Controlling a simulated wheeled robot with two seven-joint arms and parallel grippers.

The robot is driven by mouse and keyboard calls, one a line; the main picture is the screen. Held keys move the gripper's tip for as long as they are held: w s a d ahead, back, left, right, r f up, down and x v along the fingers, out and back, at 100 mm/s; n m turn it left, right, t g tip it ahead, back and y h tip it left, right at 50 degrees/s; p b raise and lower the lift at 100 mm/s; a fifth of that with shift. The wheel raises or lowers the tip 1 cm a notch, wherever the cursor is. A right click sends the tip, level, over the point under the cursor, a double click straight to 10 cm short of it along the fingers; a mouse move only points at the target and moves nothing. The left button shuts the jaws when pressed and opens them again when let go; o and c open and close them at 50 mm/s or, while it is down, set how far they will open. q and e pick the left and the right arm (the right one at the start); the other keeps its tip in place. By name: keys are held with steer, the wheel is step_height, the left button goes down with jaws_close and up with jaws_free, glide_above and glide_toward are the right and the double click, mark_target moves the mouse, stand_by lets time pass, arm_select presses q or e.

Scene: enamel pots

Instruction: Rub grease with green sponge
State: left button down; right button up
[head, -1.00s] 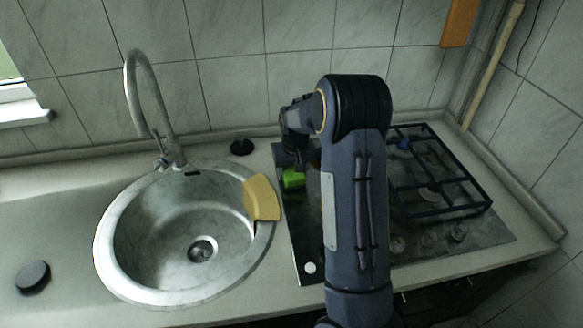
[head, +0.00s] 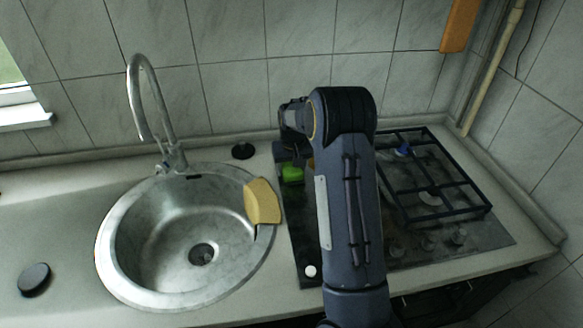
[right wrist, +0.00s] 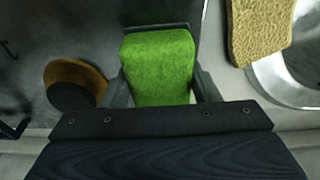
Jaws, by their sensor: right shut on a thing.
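The green sponge (head: 292,174) is at the left part of the stove top (head: 300,235), just left of my right arm in the head view. In the right wrist view the sponge (right wrist: 158,67) sits between the two fingers of my right gripper (right wrist: 160,88), which is shut on it. In the head view my right gripper (head: 290,160) is mostly hidden behind its own arm. I cannot tell whether the sponge touches the stove surface. No grease patch stands out clearly. My left gripper is not in view.
A round metal sink (head: 150,235) with a tall faucet (head: 150,110) is on the left. A yellow sponge (head: 262,201) lies on its right rim. The stove grate (head: 440,185) is on the right. A brown round thing (right wrist: 75,85) shows beside the gripper in the wrist view.

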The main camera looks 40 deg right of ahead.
mark_target(290, 163)
steer(key=shift+w+d+r+p, duration=0.1)
steer(key=shift+w+r+p, duration=0.05)
steer(key=shift+r+p, duration=1.85)
steer(key=shift+r, duration=0.85)
steer(key=shift+r+p, duration=1.1)
steer(key=shift+r, duration=0.45)
steer(key=shift+f, duration=0.1)
